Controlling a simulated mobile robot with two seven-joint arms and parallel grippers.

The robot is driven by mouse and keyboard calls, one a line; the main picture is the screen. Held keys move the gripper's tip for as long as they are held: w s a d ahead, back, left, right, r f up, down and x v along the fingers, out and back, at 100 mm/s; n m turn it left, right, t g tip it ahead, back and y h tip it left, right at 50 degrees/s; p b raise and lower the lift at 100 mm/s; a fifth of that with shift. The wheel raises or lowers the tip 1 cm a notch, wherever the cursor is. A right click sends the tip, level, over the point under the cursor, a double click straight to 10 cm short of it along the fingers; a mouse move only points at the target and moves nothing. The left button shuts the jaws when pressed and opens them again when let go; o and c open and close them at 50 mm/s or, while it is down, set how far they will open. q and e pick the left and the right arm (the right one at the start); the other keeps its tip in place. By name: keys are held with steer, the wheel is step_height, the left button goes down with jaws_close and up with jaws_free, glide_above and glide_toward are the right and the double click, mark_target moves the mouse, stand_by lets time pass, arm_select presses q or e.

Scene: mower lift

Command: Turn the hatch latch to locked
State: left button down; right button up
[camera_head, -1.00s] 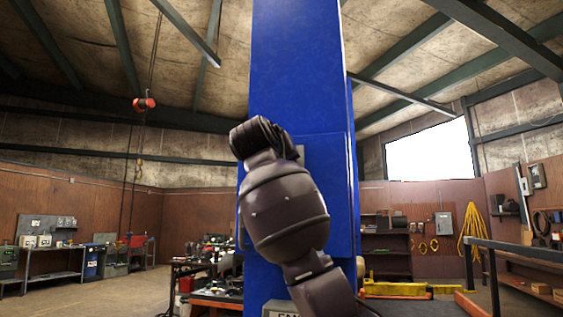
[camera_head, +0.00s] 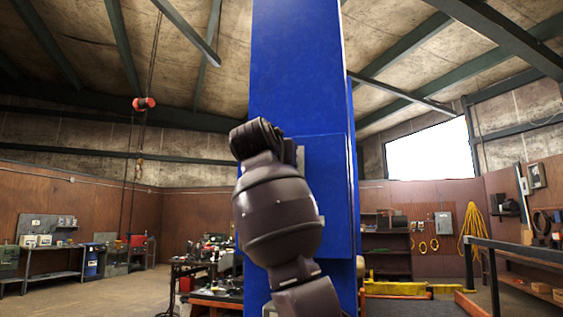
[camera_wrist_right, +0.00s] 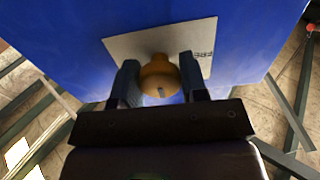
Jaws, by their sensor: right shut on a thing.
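The hatch latch shows in the right wrist view as a rounded orange knob (camera_wrist_right: 159,72) with a small grey mark on its near end. It stands out from a pale plate (camera_wrist_right: 125,44) with partly hidden dark lettering, fixed to a blue surface. My right gripper (camera_wrist_right: 160,88) has one finger on each side of the knob and is shut on it. In the head view my right gripper (camera_head: 257,141) is against the front of the blue column (camera_head: 296,70), and my dark arm hides the knob. I cannot read the latch's setting. My left gripper is not in view.
A workbench with clutter (camera_head: 216,293) stands behind the column to the left. A grey railing (camera_head: 520,255) runs along the right. A red hoist (camera_head: 144,104) hangs at the upper left. Open floor lies at the left.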

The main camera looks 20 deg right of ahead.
steer(key=o, duration=0.9)
steer(key=shift+o, duration=0.2)
steer(key=b+v, duration=0.2)
steer(key=v, duration=0.9)
steer(key=shift+w, duration=0.1)
